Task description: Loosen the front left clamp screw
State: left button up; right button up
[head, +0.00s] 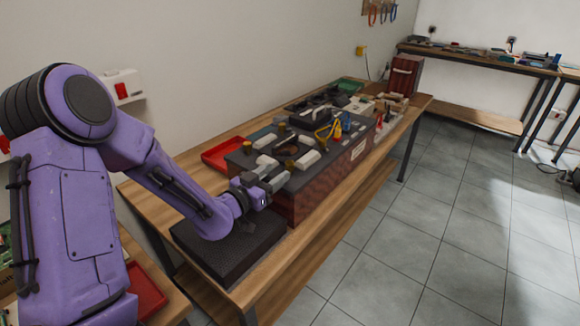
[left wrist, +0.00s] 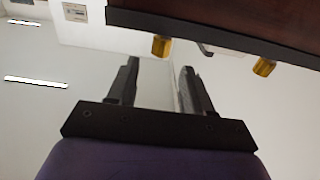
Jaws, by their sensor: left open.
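A dark box (head: 300,196) with brick-red sides and a dark top stands on the wooden table. Brass-coloured screws stand on its top, one at the left (head: 248,147) and one nearer my gripper (head: 289,164). I cannot tell for sure which is the front left clamp screw. My left gripper (head: 268,184) is at the box's near left end. In the left wrist view, the gripper (left wrist: 158,80) is open with nothing between its fingers. That view shows two brass screws (left wrist: 161,46) (left wrist: 264,67) beyond the fingertips, apart from them, along the box's dark edge. My right gripper is out of view.
A black pad (head: 225,250) lies on the table under my left forearm. A red tray (head: 222,153) lies behind the box. Light blocks, a yellow cable (head: 325,130) and other parts crowd the box top.

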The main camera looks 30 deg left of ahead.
aim_at(287, 165)
pick_arm(q)
jog(key=w, duration=0.4)
jog(key=w+p, duration=0.1)
jog(key=w, duration=0.2)
jog(key=shift+w+d, duration=0.1)
jog(key=shift+d, duration=0.15)
jog(key=c, duration=0.9)
